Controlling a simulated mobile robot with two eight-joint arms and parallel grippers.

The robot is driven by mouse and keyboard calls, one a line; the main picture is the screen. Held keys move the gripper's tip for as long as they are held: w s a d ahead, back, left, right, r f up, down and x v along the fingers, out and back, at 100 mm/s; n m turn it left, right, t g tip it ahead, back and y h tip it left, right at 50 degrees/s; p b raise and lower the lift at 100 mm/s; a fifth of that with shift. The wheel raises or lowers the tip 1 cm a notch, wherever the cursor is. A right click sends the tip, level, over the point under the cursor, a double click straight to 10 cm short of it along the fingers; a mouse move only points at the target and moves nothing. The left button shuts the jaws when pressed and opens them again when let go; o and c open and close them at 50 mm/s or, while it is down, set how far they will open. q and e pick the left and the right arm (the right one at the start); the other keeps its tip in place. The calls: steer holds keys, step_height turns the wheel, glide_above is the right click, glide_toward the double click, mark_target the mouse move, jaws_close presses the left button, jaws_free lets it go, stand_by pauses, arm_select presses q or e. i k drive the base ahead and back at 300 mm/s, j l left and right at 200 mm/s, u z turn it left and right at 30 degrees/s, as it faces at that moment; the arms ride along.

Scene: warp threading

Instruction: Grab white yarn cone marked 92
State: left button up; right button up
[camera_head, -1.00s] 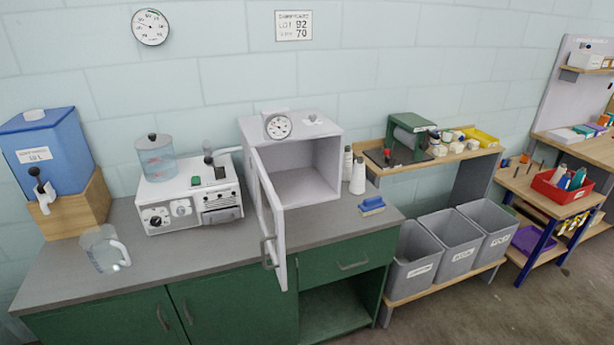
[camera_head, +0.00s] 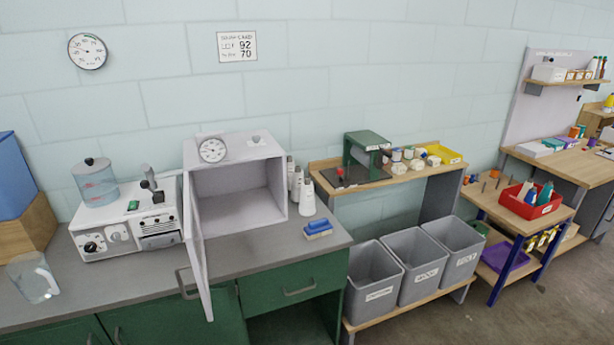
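Several white yarn cones stand upright on the grey counter, just right of the open grey cabinet. The nearest white cone (camera_head: 308,196) shows most fully; another white cone (camera_head: 297,181) stands behind it, partly hidden. Any numbers on the cones are too small to read. A wall card (camera_head: 237,46) shows 92 and 70. Neither of my grippers is in view.
The cabinet (camera_head: 236,213) has its door (camera_head: 196,241) swung open toward the front. A blue brush (camera_head: 318,228) lies in front of the cones. Grey bins (camera_head: 375,283) stand right of the counter. A red tray (camera_head: 531,204) sits on a wooden cart farther right.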

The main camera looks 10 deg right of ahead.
mark_target(290, 163)
steer(key=l, duration=0.35)
steer(key=u, duration=0.3)
steer(key=i+l+u, duration=0.15)
steer(key=u, duration=0.25)
steer(key=i+l+u, duration=0.1)
steer(key=l+u, duration=0.25)
steer(key=i+l+u, duration=0.1)
steer(key=u, duration=0.3)
steer(key=l+u, duration=0.3)
steer(key=l, duration=0.85)
steer(key=i, duration=0.05)
